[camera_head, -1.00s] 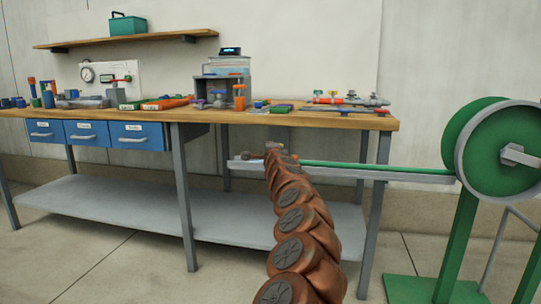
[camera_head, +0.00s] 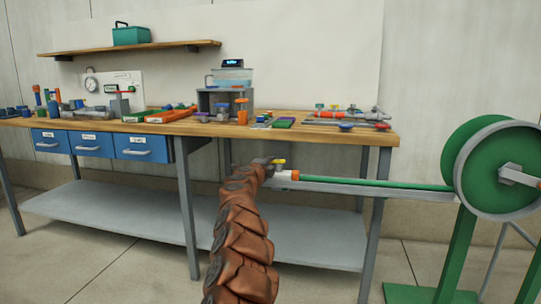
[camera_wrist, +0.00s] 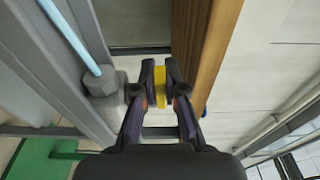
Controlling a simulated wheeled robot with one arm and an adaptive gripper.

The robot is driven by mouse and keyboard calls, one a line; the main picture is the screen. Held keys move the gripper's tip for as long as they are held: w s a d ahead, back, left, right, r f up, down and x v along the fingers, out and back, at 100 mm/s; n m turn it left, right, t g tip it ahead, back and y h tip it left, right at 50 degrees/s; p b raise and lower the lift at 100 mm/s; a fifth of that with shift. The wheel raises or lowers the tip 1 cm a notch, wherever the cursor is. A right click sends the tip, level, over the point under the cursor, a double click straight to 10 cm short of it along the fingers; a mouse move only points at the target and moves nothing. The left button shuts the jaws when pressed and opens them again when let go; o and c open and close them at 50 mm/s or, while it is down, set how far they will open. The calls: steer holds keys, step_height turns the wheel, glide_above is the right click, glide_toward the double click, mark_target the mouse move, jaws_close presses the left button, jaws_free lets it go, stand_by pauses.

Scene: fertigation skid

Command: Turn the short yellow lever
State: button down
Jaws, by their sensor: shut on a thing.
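The short yellow lever (camera_head: 279,161) shows in the head view just above a white fitting (camera_head: 284,175) with an orange end. The fitting sits at the left end of a green line along a grey rail. My gripper (camera_head: 271,162) is at the lever, at the end of my brown-sleeved arm. In the wrist view, my gripper (camera_wrist: 159,86) is closed on the yellow lever (camera_wrist: 159,77), which stands between the two dark fingertips. The fingers hide the lever's sides, and its lower end is hard to make out.
A wooden workbench (camera_head: 330,139) with tools and fittings stands behind the rail (camera_head: 380,190). A green reel (camera_head: 498,170) on a stand is at the right. In the wrist view, a grey fitting (camera_wrist: 103,84) with a pale blue tube lies close left; the wooden edge (camera_wrist: 205,45) is close right.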

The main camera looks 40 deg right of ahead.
steer(key=shift+w+d+r+m+g+h+p, duration=0.1)
steer(key=shift+d+r+m+g+h+p, duration=0.3)
steer(key=shift+p, duration=1.1)
steer(key=shift+w+a+f+m+g+h+p, duration=0.15)
steer(key=shift+m+g+p, duration=0.35)
steer(key=shift+g+p, duration=0.7)
steer(key=shift+s+r+p, duration=0.1)
steer(key=shift+p, duration=0.75)
steer(key=m+g+p, duration=0.1)
steer(key=p, duration=0.1)
steer(key=shift+d+h+p, duration=0.15)
steer(key=shift+h+p, duration=0.1)
steer(key=shift+p, duration=0.05)
steer(key=shift+f+g, duration=0.3)
steer(key=shift+f, duration=0.05)
steer(key=c, duration=1.2)
jaws_free()
steer(key=shift+s+a, duration=0.35)
steer(key=shift+a, duration=1.65)
steer(key=shift+s+a, duration=0.35)
steer(key=shift+a, duration=1.6)
steer(key=shift+s+a, duration=0.35)
steer(key=shift+a, duration=1.65)
